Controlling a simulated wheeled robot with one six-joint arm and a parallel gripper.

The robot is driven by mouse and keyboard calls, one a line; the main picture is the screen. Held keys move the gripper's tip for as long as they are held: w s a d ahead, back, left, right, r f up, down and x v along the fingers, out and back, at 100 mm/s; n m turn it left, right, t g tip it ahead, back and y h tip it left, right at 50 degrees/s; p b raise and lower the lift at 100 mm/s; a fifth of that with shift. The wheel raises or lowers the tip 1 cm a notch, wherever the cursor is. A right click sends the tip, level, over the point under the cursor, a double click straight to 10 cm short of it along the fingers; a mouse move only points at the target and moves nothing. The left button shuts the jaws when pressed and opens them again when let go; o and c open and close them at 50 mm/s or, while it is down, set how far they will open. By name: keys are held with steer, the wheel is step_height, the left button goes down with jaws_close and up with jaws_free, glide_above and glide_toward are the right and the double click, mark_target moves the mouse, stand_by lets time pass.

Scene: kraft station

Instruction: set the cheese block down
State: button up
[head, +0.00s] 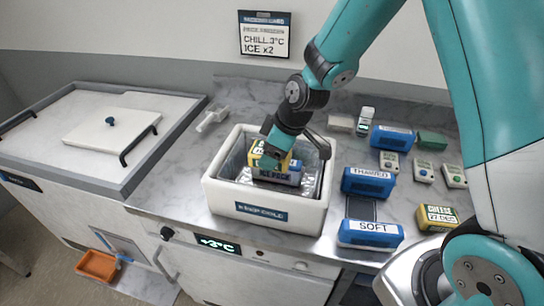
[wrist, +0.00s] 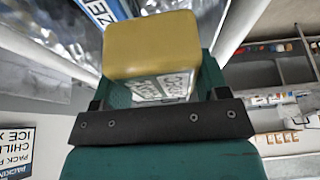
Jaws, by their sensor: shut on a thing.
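The cheese block (head: 257,150) is yellow with a white printed label and is inside the white cooler box (head: 222,194). My gripper (head: 272,152) reaches down into the box and is shut on the block. The block also shows in the wrist view (wrist: 150,42), between the fingers of my gripper (wrist: 155,75). A blue ice pack (head: 277,177) with a white label lies in the box, just below and in front of the block. I cannot tell whether the block touches the pack. My gripper hides part of the block and the back of the box.
Blue packs marked THAWED (head: 368,183) and SOFT (head: 369,234) lie right of the box, with another blue pack (head: 391,138) behind. A yellow dated block (head: 437,217) lies further right. A lidded chest (head: 112,132) stands left. A white scoop (head: 212,119) lies behind the box.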

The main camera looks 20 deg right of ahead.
step_height(320, 180, down, 2)
steer(key=shift+f, duration=0.2)
steer(key=shift+f+b, duration=0.5)
steer(key=shift+f, duration=0.15)
steer(key=o, duration=1)
steer(key=shift+o, duration=0.2)
steer(key=shift+r, duration=0.1)
